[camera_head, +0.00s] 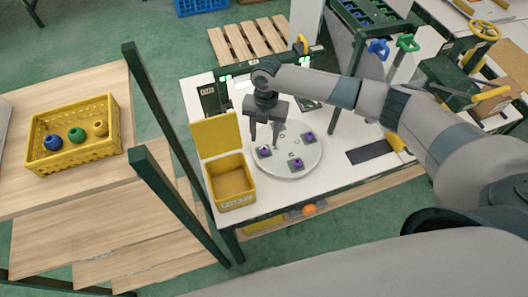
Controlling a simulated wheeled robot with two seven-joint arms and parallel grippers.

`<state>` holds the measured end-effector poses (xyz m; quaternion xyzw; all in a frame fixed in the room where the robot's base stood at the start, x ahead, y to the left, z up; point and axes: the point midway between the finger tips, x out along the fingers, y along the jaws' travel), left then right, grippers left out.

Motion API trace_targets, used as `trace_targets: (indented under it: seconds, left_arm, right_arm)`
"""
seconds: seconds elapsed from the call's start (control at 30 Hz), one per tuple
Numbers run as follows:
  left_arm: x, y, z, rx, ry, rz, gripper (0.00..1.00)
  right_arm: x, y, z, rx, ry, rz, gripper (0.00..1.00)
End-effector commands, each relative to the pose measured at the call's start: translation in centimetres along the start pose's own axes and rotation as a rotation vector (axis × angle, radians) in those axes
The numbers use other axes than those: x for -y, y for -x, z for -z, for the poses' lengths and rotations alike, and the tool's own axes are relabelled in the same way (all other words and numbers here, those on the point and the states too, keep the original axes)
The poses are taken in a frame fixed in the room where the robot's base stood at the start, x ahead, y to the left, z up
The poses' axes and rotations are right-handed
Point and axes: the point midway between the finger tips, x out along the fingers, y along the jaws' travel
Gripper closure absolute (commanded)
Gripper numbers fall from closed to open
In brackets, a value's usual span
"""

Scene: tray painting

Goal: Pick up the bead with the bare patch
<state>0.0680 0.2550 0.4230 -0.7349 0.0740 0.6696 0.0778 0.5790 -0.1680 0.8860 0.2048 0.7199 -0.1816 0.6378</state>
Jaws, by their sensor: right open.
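My right gripper (264,144) points down with its two fingers apart and nothing visible between them. It is over the left side of a white round plate (292,172). Three small purple beads sit on dark square holders on the plate: a left one (264,152) just below my fingers, a front one (298,163) and a right one (308,136). They are too small to tell which has a bare patch. A yellow basket (75,158) at the left holds a blue bead (53,142), a green bead (77,134) and a tan bead (100,128). My left gripper is not in view.
An open yellow box (236,203) with its lid (216,136) raised stands left of the plate. Dark green posts (165,185) rise between the wooden table (60,205) and the white table. A dark strip (369,152) lies right of the plate.

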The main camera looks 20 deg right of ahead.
Motion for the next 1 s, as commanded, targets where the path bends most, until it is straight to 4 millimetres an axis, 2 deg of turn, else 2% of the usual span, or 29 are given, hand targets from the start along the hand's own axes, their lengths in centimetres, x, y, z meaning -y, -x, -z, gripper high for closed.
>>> trace_targets:
  seconds: [0.37, 0.8, 1.0]
  left_arm:
    - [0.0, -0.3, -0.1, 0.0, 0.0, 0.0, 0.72]
    - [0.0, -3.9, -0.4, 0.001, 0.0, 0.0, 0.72]
    - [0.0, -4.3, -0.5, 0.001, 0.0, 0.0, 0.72]
  right_arm:
    - [0.0, -0.4, 0.0, 0.0, 0.0, 0.0, 0.55]
    - [0.1, -4.7, 0.0, 0.0, -0.001, -0.001, 0.55]
    - [0.1, -5.2, 0.0, 0.0, -0.001, 0.0, 0.55]
